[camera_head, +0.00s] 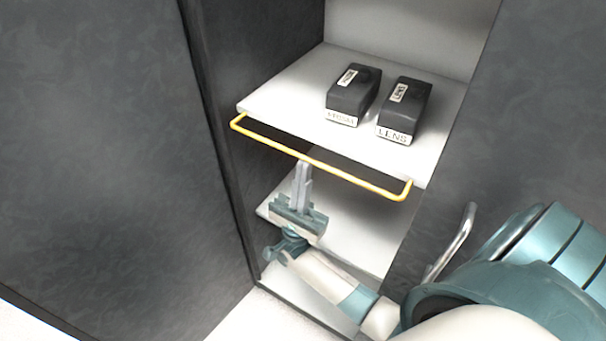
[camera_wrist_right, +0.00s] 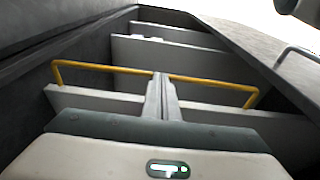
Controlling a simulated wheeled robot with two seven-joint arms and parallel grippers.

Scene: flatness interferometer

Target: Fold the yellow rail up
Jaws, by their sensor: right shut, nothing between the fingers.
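The yellow rail (camera_head: 318,163) is a thin bar with bent ends. It runs across the front of the upper shelf, a little out from and below its edge. In the right wrist view the rail (camera_wrist_right: 110,69) crosses behind my fingers. My right gripper (camera_head: 304,165) is shut and empty, with its fingers pointing up just below the middle of the rail. In the right wrist view the fingertips of my right gripper (camera_wrist_right: 161,78) overlap the rail; I cannot tell whether they touch it. My left gripper is not in view.
Two black boxes stand on the upper shelf (camera_head: 285,97): one box (camera_head: 352,92) with an unclear label, and one labelled LENS (camera_head: 404,108). A lower shelf (camera_head: 365,235) lies below. Dark cabinet walls enclose both sides. A metal handle (camera_head: 452,243) is at the right.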

